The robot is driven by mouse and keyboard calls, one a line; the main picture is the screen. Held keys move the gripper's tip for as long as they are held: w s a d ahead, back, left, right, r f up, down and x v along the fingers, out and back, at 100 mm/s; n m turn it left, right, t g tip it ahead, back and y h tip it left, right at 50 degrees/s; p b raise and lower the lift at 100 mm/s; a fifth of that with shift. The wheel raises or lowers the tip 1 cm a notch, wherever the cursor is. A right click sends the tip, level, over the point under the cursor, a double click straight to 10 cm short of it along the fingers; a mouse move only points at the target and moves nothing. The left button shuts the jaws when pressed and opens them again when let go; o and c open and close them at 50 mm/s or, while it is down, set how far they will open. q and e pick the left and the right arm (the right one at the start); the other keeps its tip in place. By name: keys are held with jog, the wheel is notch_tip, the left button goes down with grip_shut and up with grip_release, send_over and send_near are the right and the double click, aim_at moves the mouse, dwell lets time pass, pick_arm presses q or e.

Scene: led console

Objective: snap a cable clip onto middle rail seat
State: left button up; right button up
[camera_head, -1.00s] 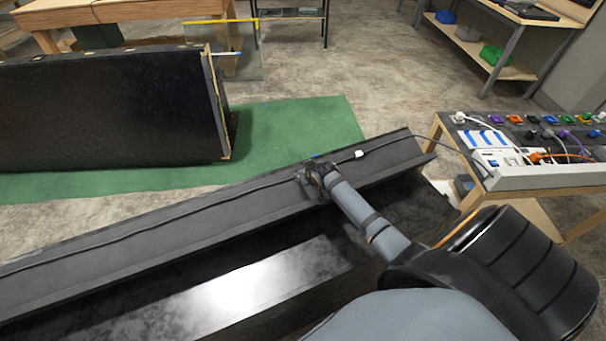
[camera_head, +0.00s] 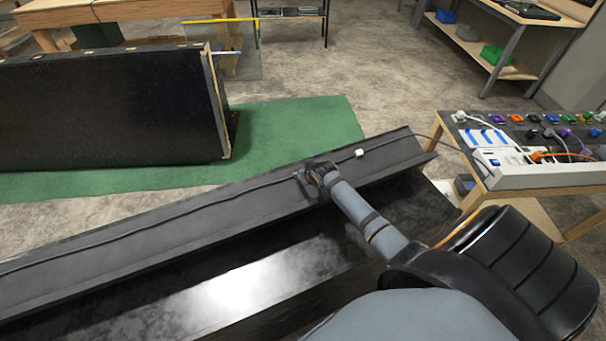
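A long dark rail (camera_head: 220,214) runs diagonally from the lower left to the right side. A thin black cable (camera_head: 120,238) lies along it and continues to the right. A small white clip (camera_head: 359,153) sits at the cable near the rail's right part. My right gripper (camera_head: 308,181) is down at the rail and cable, a little left of the white clip. Its fingers are small and dark against the rail, so I cannot tell whether they are open or what is between them. The rail seat under it is hidden. My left gripper is not in view.
A wooden table (camera_head: 545,178) at the right holds a white power strip (camera_head: 500,160), cables and several coloured parts. A large black panel (camera_head: 110,108) stands behind the rail on a green mat (camera_head: 290,128). Bare floor lies beyond.

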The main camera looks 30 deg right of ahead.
jog(key=shift+w+f+b, duration=0.2)
jog(key=shift+f+b, duration=0.3)
jog(key=shift+f, duration=0.15)
dwell(0.9)
jog(key=o, duration=0.8)
jog(key=shift+w, duration=0.1)
jog(key=shift+o, duration=0.2)
jog(key=v, duration=1.2)
jog(key=shift+f, duration=0.1)
